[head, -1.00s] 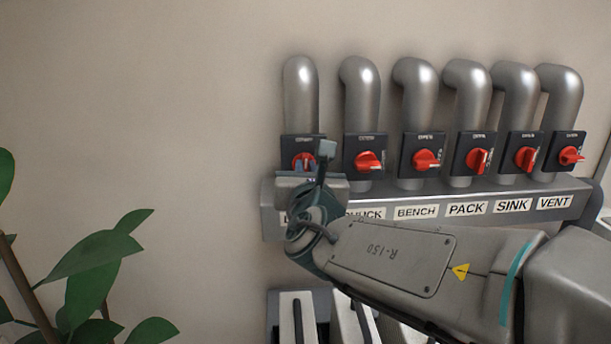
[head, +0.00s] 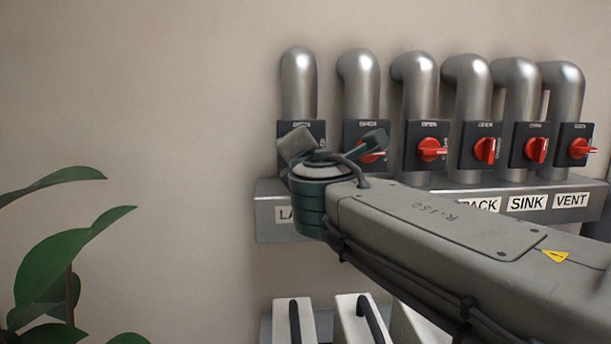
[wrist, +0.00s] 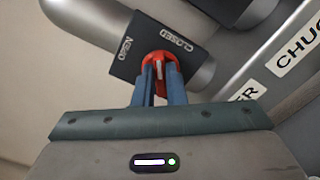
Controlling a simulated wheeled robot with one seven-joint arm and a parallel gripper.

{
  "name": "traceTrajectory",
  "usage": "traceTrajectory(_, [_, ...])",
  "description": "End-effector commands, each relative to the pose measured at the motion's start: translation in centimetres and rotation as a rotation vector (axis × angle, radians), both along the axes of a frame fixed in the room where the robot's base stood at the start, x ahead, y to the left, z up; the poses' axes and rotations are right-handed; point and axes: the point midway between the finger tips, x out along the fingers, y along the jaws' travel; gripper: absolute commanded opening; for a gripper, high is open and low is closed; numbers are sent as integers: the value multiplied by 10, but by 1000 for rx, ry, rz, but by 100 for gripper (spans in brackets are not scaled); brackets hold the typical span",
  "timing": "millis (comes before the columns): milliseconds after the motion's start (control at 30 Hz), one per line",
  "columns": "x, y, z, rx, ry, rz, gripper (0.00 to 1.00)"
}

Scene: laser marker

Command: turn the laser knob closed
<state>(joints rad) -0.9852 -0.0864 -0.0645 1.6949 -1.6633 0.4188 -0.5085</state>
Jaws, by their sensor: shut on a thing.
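The red laser knob (wrist: 157,66) shows in the wrist view on a black plate (wrist: 125,62) marked OPEN on the left and CLOSED on the right. Its pale pointer line lies between the two words; its exact setting is hard to tell. My gripper (wrist: 159,82) is shut on the knob, with one blue finger on each side. In the head view my gripper's wrist covers the knob. The top of the laser plate (head: 302,126) and the start of its label (head: 284,214) still show at the far left of the row.
Several similar red knobs, such as the bench knob (head: 431,149), sit on plates to the right. Grey pipes (head: 414,85) rise above a labelled manifold (head: 268,190). Pale units with dark handles (head: 294,322) stand below. A leafy plant (head: 70,240) is at lower left. The wall between is clear.

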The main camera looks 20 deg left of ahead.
Motion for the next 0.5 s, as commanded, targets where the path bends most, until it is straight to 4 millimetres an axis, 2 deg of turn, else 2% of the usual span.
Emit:
traceTrajectory(33, [1,-1,-7,41,22,-1,0])
traceTrajectory(500, [0,0,-6,387,214,1,0])
